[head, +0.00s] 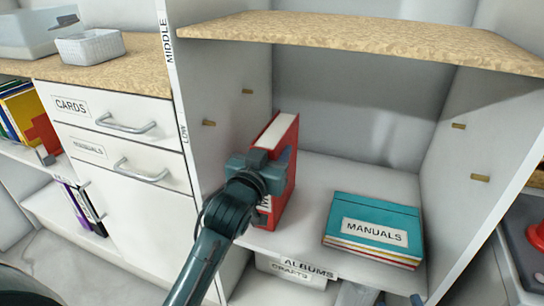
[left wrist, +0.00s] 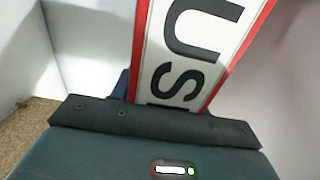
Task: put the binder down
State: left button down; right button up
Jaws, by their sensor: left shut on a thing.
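A red binder (head: 283,133) with white page edges is upright in the low open compartment, close to its left wall. My left gripper (head: 262,172) is shut on the binder from the front. The binder's bottom is at or just above the shelf board (head: 315,190); I cannot tell if it touches. In the left wrist view the binder's white spine (left wrist: 195,45) with large black letters and red edges rises from the jaws. The fingertips are hidden there. A small dark teal tip at the bottom edge of the head view seems to be my right gripper (head: 416,299).
A stack of folders with a teal top (head: 372,215), labelled MANUALS, lies on the shelf's right. A board (head: 360,42) spans above. Below is a box (head: 290,272) labelled ALBUMS and CRAFTS. Drawers (head: 115,115) stand left. Shelf room is free between binder and folders.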

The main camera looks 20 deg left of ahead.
pick_arm(q)
jog(key=shift+r, duration=0.25)
jog(key=shift+f, duration=0.2)
jog(key=c, duration=0.7)
grip_release()
